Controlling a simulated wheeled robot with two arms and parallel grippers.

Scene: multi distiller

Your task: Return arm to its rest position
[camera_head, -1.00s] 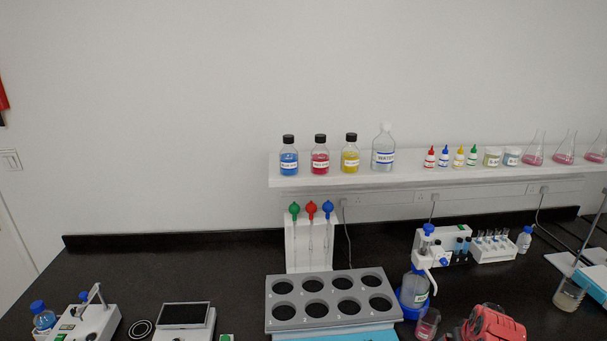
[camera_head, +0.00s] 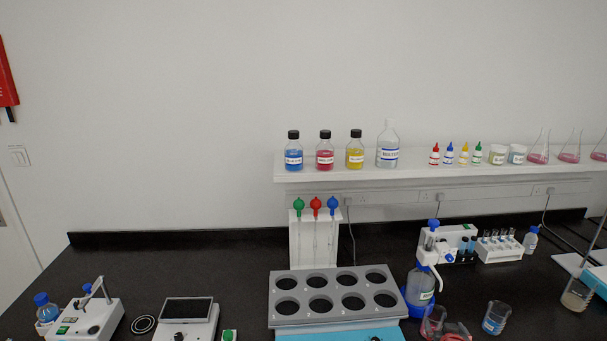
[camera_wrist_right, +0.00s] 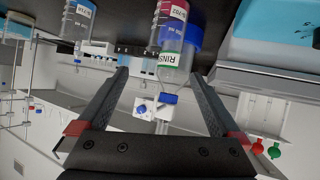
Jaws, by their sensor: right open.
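My right gripper (camera_wrist_right: 160,78) is open in the right wrist view, with its two dark fingers spread and nothing held between them. My left gripper is in neither view.
A grey rack with several holes (camera_head: 335,292) stands left of the rinse bottle. A white shelf (camera_head: 420,171) carries bottles and flasks above the bench. A white test-tube rack (camera_head: 500,250) stands behind. Bare bench (camera_head: 225,270) lies at left centre.

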